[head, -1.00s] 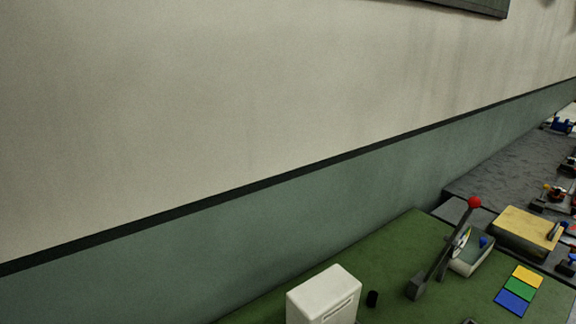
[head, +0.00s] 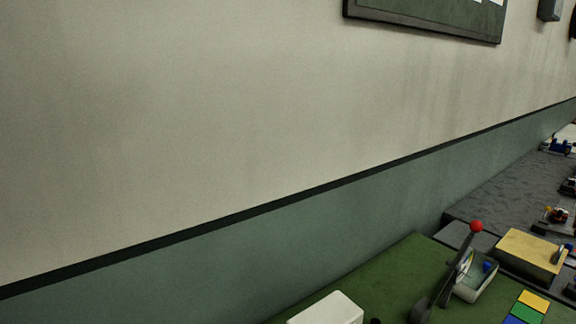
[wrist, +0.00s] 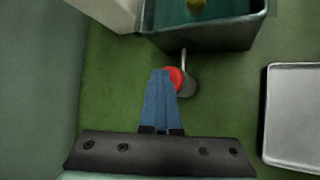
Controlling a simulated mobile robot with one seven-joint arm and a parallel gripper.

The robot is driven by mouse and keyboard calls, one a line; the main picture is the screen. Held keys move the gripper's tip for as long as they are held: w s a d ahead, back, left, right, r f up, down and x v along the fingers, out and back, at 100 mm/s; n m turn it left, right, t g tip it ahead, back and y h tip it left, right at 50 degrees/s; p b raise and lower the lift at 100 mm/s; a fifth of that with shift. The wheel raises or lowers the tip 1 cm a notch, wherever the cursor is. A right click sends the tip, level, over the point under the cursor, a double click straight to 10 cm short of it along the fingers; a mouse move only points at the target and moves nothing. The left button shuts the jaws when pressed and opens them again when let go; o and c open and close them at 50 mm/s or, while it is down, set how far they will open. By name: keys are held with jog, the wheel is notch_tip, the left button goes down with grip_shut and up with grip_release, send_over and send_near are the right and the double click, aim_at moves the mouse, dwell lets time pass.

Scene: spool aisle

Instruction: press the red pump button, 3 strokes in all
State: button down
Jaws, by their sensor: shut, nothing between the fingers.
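The red pump button (wrist: 177,78) shows in the wrist view as a red round top on a small grey pump (wrist: 189,88) with a thin spout. The pump stands on the green surface. My gripper (wrist: 162,73) has its blue fingers shut and empty. The fingertips overlap the left part of the red button in the picture and hide some of it. I cannot tell whether they touch it or are above it. I do not make out the pump or my gripper in the head view.
In the wrist view, a dark teal bin (wrist: 205,40) with a yellow thing in it stands just beyond the pump. A pale tray (wrist: 292,115) lies to the right. The head view shows a red-knobbed lever (head: 476,226), a white box (head: 330,310) and coloured tiles (head: 527,312).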

jog(key=shift+f, duration=0.1)
dwell(0.3)
jog(key=shift+r+p, duration=0.75)
jog(key=shift+p, duration=0.25)
notch_tip(320, 180, up, 6)
jog(key=p, duration=0.6)
dwell(2.1)
